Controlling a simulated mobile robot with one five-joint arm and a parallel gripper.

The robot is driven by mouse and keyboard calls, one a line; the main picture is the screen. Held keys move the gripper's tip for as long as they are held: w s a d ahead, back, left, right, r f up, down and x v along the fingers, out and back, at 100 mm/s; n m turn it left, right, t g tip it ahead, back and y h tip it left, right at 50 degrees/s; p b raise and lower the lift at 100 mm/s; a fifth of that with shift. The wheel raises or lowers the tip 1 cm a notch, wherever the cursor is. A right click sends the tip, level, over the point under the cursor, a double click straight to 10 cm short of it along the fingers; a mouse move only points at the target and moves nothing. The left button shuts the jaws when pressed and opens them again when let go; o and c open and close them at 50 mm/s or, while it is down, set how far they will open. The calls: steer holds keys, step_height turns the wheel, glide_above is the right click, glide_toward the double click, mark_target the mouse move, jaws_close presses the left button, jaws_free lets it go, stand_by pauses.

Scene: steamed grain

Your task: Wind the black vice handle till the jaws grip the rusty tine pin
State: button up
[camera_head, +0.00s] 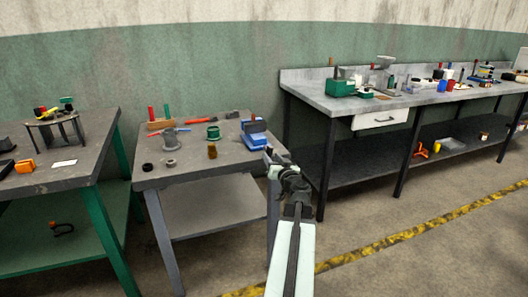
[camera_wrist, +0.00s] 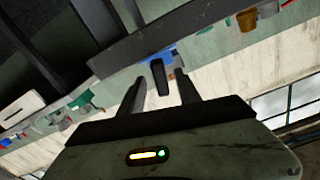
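The blue vice (camera_head: 255,140) sits at the right front corner of the middle bench. A small rusty-orange upright piece (camera_head: 254,118), probably the tine pin, shows at its top; I cannot tell whether the jaws touch it. My gripper (camera_head: 270,158) is just right of the vice, at the bench edge, and hides the handle in the head view. In the wrist view, the black handle (camera_wrist: 158,78) stands between the two parted fingers of my gripper (camera_wrist: 160,75), with gaps on both sides. Part of the blue vice (camera_wrist: 163,57) shows behind it.
The middle bench (camera_head: 190,170) also holds a grey flanged part (camera_head: 169,138), a green part (camera_head: 213,133), a brown cylinder (camera_head: 212,152) and black rings. A green-legged bench (camera_head: 75,180) stands left. A long grey workbench (camera_head: 330,100) stands right. Floor right of my arm is clear.

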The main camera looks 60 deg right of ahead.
mark_target(267, 151)
steer(key=x, duration=0.6)
steer(key=shift+w+d, duration=0.15)
steer(key=shift+w, duration=0.05)
jaws_close()
steer(key=shift+m, duration=0.3)
jaws_free()
steer(key=shift+s, duration=0.1)
steer(key=v, duration=0.7)
steer(key=shift+s+a, duration=0.3)
